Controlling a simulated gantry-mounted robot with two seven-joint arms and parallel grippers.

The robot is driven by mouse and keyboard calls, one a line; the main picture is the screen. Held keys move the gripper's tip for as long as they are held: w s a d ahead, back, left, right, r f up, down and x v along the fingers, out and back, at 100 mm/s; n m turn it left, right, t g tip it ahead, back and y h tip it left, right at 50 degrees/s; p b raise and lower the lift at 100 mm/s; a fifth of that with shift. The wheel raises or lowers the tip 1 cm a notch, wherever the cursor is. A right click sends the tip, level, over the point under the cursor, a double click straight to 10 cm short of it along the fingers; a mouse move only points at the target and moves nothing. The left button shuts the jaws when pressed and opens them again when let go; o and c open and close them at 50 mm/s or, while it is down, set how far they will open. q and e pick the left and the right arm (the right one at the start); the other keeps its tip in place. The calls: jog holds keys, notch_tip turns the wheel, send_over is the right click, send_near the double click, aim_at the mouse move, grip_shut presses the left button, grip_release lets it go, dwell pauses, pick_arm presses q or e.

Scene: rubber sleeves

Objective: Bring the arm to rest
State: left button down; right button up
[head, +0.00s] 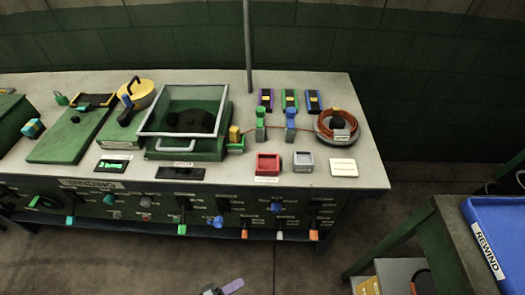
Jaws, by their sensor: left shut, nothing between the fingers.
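My left gripper (221,288) just enters the head view at the bottom edge, left of centre. Only its tip shows, grey with a purple part, over the dark floor in front of the workbench. It is shut with nothing in it and touches nothing that I can see. Most of the gripper and its arm are cut off by the frame. My right gripper is not in view.
The grey workbench (225,184) holds a glass-lidded green box (185,155), red (268,163) and grey (303,161) trays, and a coiled orange ring (322,127). Knobs and levers line its front. A blue REWIND bin (505,225) stands at right. Floor between is clear.

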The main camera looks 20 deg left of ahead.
pick_arm(q)
jog(key=w+a+r+m+g+y, duration=0.25)
jog(key=r+m+y, duration=0.45)
jog(key=r, duration=0.6)
jog(key=s+a+r+m+g+y, duration=0.3)
jog(key=s+a+m+g, duration=0.15)
jog(key=s+g, duration=0.2)
jog(key=w+p+v, duration=0.2)
jog(key=p+v, duration=1)
jog(key=w+r+p+v, duration=0.1)
jog(key=w+p+v, duration=0.2)
jog(key=p+v, duration=0.9)
jog(key=w+r+p+v, duration=0.1)
jog(key=w+p+v, duration=0.2)
jog(key=p+v, duration=0.9)
jog(key=shift+r+t+p, duration=0.25)
jog(key=shift+t+p, duration=0.05)
jog(key=shift+p, duration=0.75)
jog(key=shift+w+a, duration=0.1)
